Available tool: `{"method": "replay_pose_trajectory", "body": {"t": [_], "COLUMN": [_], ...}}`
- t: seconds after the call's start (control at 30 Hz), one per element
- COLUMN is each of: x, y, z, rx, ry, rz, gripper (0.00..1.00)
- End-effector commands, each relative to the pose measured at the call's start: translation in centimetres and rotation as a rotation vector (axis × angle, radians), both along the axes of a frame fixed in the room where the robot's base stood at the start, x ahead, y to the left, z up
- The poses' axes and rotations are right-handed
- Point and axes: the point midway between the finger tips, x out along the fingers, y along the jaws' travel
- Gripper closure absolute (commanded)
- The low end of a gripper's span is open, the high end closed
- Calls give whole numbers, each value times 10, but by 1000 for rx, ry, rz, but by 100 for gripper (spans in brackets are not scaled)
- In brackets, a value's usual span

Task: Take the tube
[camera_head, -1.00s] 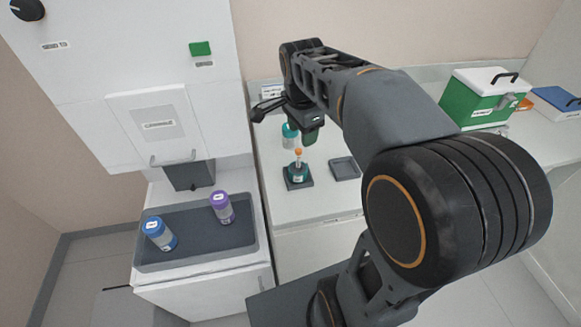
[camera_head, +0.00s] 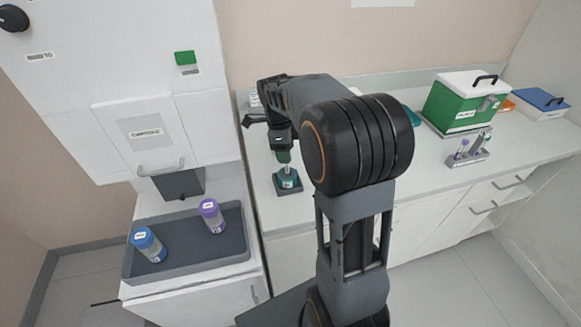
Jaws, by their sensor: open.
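A small clear tube (camera_head: 288,176) stands upright in a teal holder on a dark square base (camera_head: 290,193), near the left end of the counter. My gripper (camera_head: 284,158) points down directly over the tube, with its jaws open. Its greenish finger ends are at the tube's upper part and hide its top. I cannot tell whether the fingers touch the tube. A grey rack (camera_head: 470,160) with a purple-capped tube (camera_head: 462,147) and another tube stands farther right on the counter.
A machine (camera_head: 120,90) stands at left above a dark tray (camera_head: 185,262) holding a blue-capped jar (camera_head: 149,244) and a purple-capped jar (camera_head: 212,216). A green box (camera_head: 462,105) and blue case (camera_head: 545,102) are at back right. My arm hides the middle counter.

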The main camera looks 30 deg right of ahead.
Motion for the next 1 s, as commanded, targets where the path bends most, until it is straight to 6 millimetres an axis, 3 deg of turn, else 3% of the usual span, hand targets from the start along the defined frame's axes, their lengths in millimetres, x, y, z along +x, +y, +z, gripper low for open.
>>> {"method": "replay_pose_trajectory", "body": {"t": [0.17, 0.53, 0.87, 1.0], "x": [-1, -2, -2, -2], "y": [-1, -6, -6, -6], "z": [-8, -52, -58, -58], "rx": [0, 1, 0, 0], "ry": [1, 1, -1, -1], "rz": [1, 1, 1, 2], "gripper": [49, 49, 49, 61]}}
